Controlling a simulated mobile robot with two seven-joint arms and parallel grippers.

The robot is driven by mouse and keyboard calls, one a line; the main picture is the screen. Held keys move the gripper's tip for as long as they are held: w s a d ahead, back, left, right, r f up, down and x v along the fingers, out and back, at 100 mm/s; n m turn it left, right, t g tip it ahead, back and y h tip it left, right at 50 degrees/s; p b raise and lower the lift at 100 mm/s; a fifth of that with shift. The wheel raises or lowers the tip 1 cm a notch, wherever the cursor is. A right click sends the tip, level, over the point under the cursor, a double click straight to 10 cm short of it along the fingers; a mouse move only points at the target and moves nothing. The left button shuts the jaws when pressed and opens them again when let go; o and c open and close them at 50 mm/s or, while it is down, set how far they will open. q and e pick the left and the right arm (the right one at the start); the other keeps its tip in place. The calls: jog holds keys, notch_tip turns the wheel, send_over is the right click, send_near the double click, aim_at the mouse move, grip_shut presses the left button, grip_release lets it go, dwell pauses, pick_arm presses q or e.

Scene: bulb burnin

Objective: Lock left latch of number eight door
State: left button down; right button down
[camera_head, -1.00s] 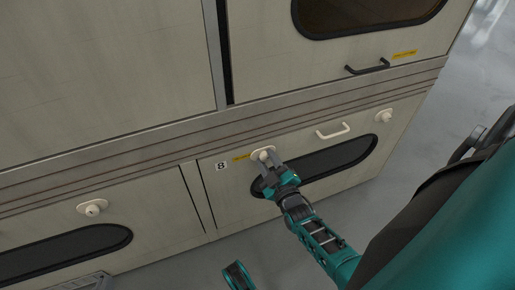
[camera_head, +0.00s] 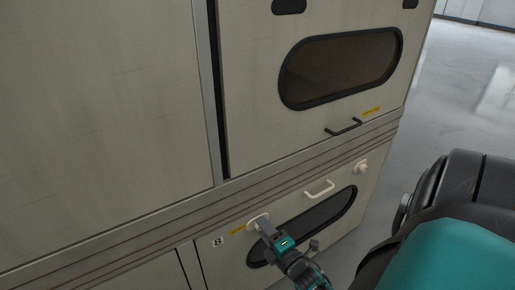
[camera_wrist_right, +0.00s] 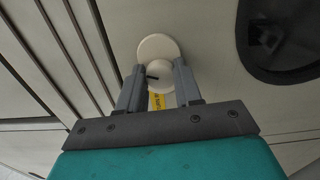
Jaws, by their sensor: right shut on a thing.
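The number eight door (camera_head: 303,258) is the lower right door, with a small "8" label (camera_head: 217,241) at its upper left. Its left latch is a white round knob on a white plate (camera_head: 258,221). In the right wrist view the latch knob (camera_wrist_right: 158,70) sits between my right gripper's fingers, with a dark slot mark on its face. My right gripper (camera_head: 266,230) is shut on the left latch. It also shows in the wrist view (camera_wrist_right: 158,88). The latch's exact turn angle is hard to tell. My left gripper is not in view.
A white handle (camera_head: 319,188) and the right latch (camera_head: 361,167) are on the same door, with a dark oval window (camera_head: 325,217) below. The upper door has a black handle (camera_head: 344,127) and a larger oval window (camera_head: 338,69). Grey floor (camera_head: 450,90) is open at the right.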

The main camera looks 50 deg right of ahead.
pick_arm(q)
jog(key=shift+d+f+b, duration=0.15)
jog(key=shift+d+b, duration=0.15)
jog(key=shift+b, duration=0.15)
pick_arm(e)
jog(key=n, duration=0.4)
jog(key=shift+r, duration=0.1)
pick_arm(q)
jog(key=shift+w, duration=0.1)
pick_arm(e)
jog(key=c, duration=0.8)
grip_release()
jog(key=shift+o, duration=0.2)
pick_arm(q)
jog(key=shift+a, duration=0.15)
pick_arm(e)
jog(key=shift+s, duration=0.1)
